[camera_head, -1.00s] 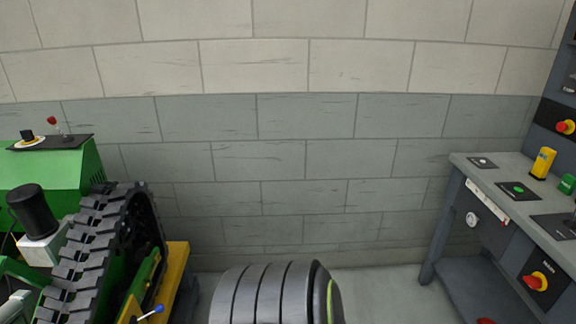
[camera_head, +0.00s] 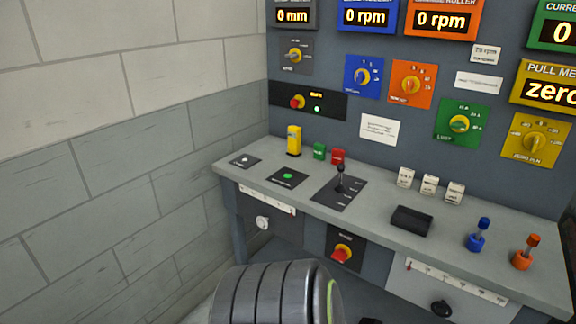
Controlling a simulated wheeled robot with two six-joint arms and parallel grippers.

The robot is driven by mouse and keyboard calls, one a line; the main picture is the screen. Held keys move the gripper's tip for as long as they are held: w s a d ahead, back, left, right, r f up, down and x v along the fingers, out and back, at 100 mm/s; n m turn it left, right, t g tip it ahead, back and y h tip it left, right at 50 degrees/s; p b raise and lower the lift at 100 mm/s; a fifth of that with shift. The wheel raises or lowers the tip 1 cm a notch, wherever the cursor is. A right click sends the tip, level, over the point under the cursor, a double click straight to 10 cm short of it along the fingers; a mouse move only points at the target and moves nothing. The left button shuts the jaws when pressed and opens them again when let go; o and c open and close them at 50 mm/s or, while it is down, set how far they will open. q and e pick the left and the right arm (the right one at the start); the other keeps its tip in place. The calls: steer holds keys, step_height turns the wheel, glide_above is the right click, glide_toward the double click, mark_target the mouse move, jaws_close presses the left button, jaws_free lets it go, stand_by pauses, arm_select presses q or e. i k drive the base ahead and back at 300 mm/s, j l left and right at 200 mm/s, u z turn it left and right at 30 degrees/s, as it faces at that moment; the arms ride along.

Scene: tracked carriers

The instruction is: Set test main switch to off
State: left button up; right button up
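A red and yellow rotary switch (camera_head: 342,253) sits on a dark plate on the front of the grey test bench (camera_head: 375,222). The label above it is too small to read with certainty, and I cannot tell its set position for sure. A second red and yellow knob (camera_head: 298,102) sits on a black strip of the upright panel, beside a lit green lamp (camera_head: 317,109). Neither of my grippers shows in this view.
The bench top carries a yellow block (camera_head: 294,140), a black lever (camera_head: 341,180), a black box (camera_head: 411,221), and blue (camera_head: 478,234) and orange (camera_head: 526,252) handles. Coloured dials and lit displays fill the panel. A block wall (camera_head: 120,160) stands at the left.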

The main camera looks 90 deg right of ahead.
mark_target(341, 254)
steer(key=l+z, duration=0.2)
steer(key=z, duration=1.65)
